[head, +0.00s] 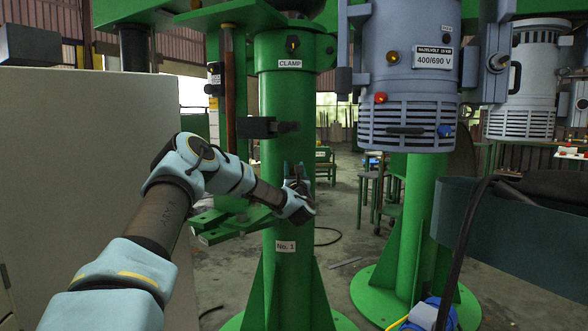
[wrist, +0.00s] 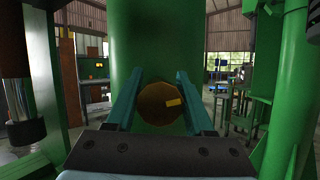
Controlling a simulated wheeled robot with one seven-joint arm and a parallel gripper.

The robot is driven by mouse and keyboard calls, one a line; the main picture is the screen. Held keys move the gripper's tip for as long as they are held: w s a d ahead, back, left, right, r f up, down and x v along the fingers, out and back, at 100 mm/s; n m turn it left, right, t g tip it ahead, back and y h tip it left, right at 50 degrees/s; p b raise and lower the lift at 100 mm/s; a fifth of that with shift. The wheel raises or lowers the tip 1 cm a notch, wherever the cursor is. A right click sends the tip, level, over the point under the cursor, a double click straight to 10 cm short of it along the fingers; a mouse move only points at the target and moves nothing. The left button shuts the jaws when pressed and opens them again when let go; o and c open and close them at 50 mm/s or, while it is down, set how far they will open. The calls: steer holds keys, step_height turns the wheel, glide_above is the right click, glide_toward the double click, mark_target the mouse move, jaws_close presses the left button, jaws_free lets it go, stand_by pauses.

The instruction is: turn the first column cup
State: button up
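The first column is the thick green column marked "No. 1" (head: 285,246); it also fills the middle of the wrist view (wrist: 158,50). Its cup (wrist: 160,103) shows there as a round brown face with a small yellow mark right of its centre. My gripper (wrist: 160,98) has one teal finger on each side of the cup. The fingers appear to touch its left and right edges, so it looks shut on the cup. In the head view my gripper (head: 299,188) is against the column's front above the "No. 1" label, and the cup is hidden there.
A dark clamp block (head: 257,127) sticks out of the column above my gripper, under the "CLAMP" label. A large grey cabinet (head: 85,165) stands at left. A grey motor (head: 408,75) on a second green column stands at right. The floor between the columns is partly open.

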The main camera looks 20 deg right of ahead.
jaws_close()
